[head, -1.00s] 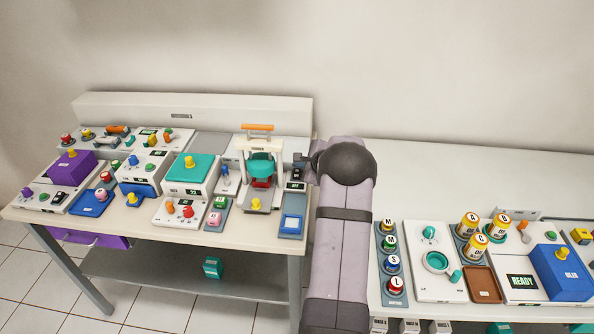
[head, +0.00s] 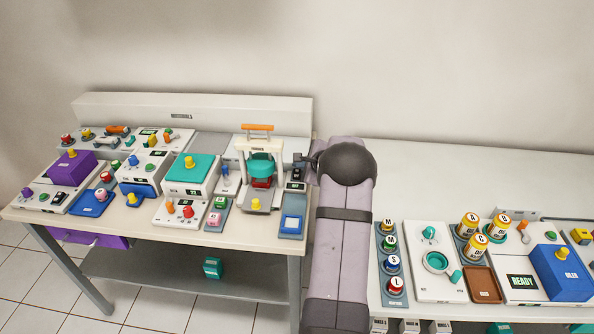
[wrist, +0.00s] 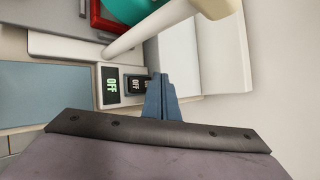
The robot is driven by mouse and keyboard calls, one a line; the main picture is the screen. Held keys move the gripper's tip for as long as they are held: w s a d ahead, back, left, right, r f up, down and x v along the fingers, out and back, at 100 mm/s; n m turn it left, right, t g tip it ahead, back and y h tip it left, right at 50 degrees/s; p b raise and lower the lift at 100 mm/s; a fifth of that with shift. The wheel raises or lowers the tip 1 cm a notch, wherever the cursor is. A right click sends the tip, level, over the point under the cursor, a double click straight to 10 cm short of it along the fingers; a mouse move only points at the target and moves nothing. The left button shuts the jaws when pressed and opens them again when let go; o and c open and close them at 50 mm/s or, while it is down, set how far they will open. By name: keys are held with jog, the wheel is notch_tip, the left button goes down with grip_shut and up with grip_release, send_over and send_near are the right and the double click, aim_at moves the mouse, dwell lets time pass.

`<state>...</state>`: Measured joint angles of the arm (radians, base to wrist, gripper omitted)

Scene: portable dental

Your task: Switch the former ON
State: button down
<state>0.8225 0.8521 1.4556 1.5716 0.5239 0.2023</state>
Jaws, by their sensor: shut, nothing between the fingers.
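The former (head: 260,165) stands at the right end of the left table, a white frame with an orange top handle and a teal dome over a red part. Its white side box (head: 295,186) has a dark display. In the wrist view a display (wrist: 111,86) reads OFF in green, and a dark rocker switch (wrist: 134,85) beside it is also marked OFF. My gripper (wrist: 158,80) is shut and empty, its fingertips just right of the switch in the wrist view. I cannot tell whether they touch it. In the head view my gripper (head: 300,160) is partly hidden by the former and my arm.
The former's pale post (wrist: 150,27) passes close to my fingers. Left of the former is a white unit with a teal lid (head: 190,168). A second bench with jars (head: 480,240) stands right.

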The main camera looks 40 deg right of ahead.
aim_at(299, 177)
jog(key=shift+f, duration=0.2)
dwell(0.5)
jog(key=shift+f+b, duration=0.25)
jog(key=shift+b, duration=0.35)
jog(key=shift+w+d+f+b, duration=0.1)
jog(key=shift+f+b, duration=0.3)
dwell(0.5)
jog(key=shift+r, duration=0.15)
jog(key=shift+r+p, duration=0.35)
jog(key=shift+r, duration=0.4)
jog(key=shift+r, duration=0.1)
jog(key=shift+s+a+r+p, duration=0.15)
jog(key=shift+r+p, duration=0.3)
jog(key=shift+r, duration=0.35)
jog(key=shift+s+a+r+p, duration=0.15)
jog(key=shift+r+p, duration=0.25)
jog(key=shift+r, duration=0.35)
jog(key=shift+s+a+r+p, duration=0.15)
jog(key=shift+r+p, duration=0.3)
jog(key=shift+r, duration=0.35)
